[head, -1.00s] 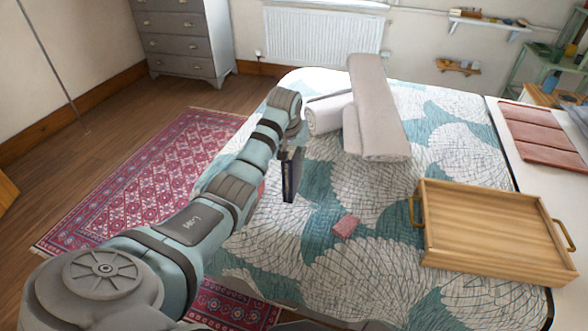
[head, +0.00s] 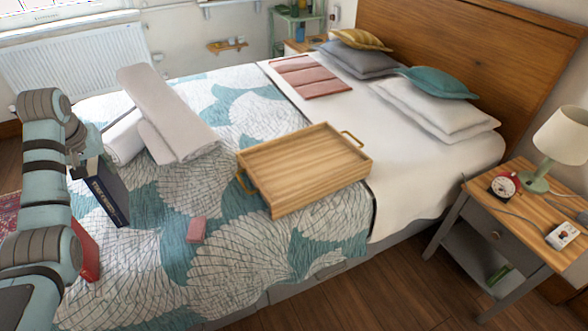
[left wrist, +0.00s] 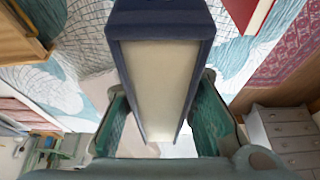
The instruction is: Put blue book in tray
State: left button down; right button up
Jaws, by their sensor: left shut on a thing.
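The dark blue book (head: 102,190) hangs upright above the bed at the left of the head view. My left gripper (head: 82,162) is shut on it near its upper end. In the left wrist view the book (left wrist: 160,80) sits between both finger pads, its pale page edges facing the camera. The wooden tray (head: 300,165) with brass-coloured handles lies on the bed, right of the book and clear of it. Its inside is empty. A corner of the tray shows at the upper left of the left wrist view (left wrist: 20,40). My right gripper is not in view.
A small pink item (head: 197,229) lies on the bed between book and tray. A red book (head: 86,250) is partly hidden behind my left arm. Rolled towels (head: 165,115) lie beyond. A nightstand (head: 540,215) with lamp and clock stands at the right.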

aim_at(296, 163)
jog(key=z, duration=0.45)
jog(key=k, duration=1.1)
jog(key=u, duration=0.3)
jog(key=i, duration=0.8)
jog(key=u, duration=0.45)
jog(key=i, duration=0.75)
jog(key=z, duration=0.9)
jog(key=i, duration=0.55)
jog(key=z, duration=0.6)
